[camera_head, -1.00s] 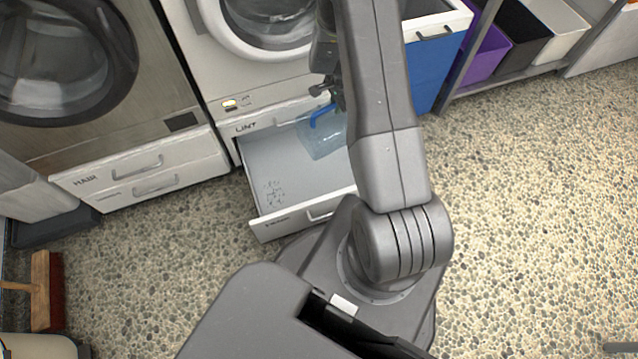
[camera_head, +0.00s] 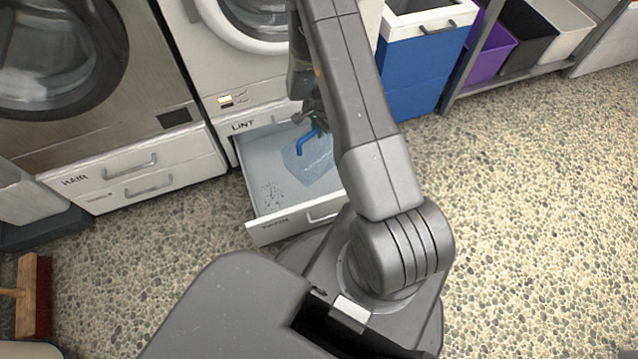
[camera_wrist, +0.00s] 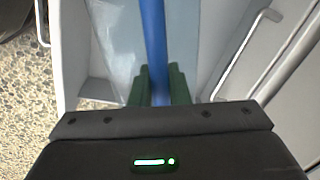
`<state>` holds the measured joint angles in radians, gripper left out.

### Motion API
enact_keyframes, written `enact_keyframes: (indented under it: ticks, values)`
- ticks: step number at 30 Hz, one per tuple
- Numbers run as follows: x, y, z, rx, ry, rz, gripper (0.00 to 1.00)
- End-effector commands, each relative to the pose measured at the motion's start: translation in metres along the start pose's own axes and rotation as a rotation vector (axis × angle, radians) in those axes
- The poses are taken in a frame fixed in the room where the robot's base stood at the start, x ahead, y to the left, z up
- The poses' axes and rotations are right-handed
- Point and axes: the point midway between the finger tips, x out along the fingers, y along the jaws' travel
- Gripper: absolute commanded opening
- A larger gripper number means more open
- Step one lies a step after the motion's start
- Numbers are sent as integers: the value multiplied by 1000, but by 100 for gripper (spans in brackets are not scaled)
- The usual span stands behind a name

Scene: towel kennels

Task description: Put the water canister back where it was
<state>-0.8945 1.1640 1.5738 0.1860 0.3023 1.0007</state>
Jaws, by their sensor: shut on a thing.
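The water canister (camera_head: 313,158) is clear and pale blue with a blue handle (camera_head: 305,141). In the head view it is at the open drawer (camera_head: 258,176) under the white machine, over or inside the drawer's right part; I cannot tell whether it touches the bottom. My gripper (camera_head: 318,122) is above it, partly hidden by my arm. In the wrist view the green fingers of my gripper (camera_wrist: 157,84) are shut on the blue handle (camera_wrist: 154,40), with the clear canister body (camera_wrist: 118,40) beyond, partly hidden.
Dark specks (camera_head: 271,195) lie on the drawer floor at its left. A blue bin (camera_head: 420,70) stands right of the white machine, beside a shelf with a purple bin (camera_head: 490,55). A broom (camera_head: 42,297) is at the left. The pebbled floor at right is clear.

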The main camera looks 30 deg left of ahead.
Motion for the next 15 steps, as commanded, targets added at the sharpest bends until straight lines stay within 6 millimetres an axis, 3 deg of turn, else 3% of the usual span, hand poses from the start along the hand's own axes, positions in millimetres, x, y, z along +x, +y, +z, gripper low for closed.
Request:
enact_keyframes:
  ticks: [1, 9, 15]
  values:
    - [18, 2, 0, 0, -1, 2, 0]
    - [71, 9, -1, 1, 0, 0, 0]
    - [84, 10, -1, 3, 0, -9, 0]
